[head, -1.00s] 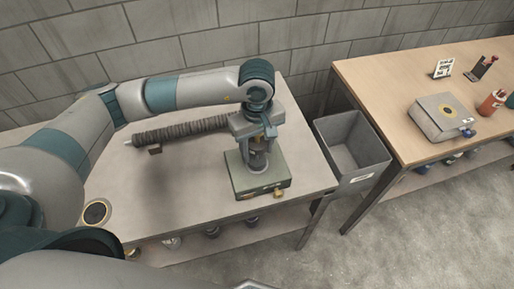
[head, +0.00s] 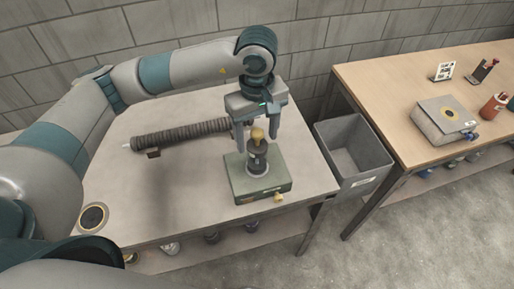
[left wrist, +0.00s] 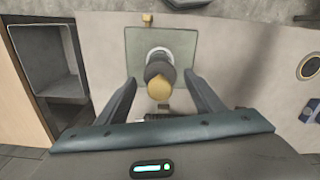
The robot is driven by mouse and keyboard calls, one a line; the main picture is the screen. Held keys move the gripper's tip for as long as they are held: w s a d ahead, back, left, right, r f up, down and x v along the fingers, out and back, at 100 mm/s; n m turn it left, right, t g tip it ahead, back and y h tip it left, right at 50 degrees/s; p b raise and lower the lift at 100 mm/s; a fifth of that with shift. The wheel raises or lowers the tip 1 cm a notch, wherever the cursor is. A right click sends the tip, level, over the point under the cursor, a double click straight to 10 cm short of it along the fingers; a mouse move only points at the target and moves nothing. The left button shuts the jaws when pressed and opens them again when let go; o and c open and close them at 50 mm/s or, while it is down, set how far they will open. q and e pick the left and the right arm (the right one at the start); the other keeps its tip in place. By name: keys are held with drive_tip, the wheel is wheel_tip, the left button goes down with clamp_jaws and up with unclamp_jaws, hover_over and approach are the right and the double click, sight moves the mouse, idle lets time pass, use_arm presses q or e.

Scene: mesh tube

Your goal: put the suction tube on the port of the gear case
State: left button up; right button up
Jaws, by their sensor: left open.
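The gear case (head: 250,183) is a green box at the right of the near table. A short dark upright piece (head: 258,158) with a yellow knob-like top (head: 257,134) stands on it. In the left wrist view this piece (left wrist: 158,70) stands over a pale ring on the case (left wrist: 190,43). A long grey ribbed tube (head: 185,135) lies along the table's back. I cannot tell which of the two is the suction tube. My left gripper (head: 257,140) is open and empty, its fingers either side of the yellow top and apart from it. My right gripper is out of view.
A grey bin (head: 352,150) stands between this table (head: 160,200) and a wooden bench (head: 400,75). The bench holds a grey box (head: 445,118) and a red-brown cup (head: 494,107). A dark round pad (head: 93,216) lies at the table's left.

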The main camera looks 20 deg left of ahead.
use_arm(q)
wheel_tip(320, 180, up, 5)
drive_tip(key=shift+f+b, duration=0.15)
drive_tip(key=shift+b, duration=0.4)
drive_tip(key=shift+r, duration=0.35)
idle(1.8)
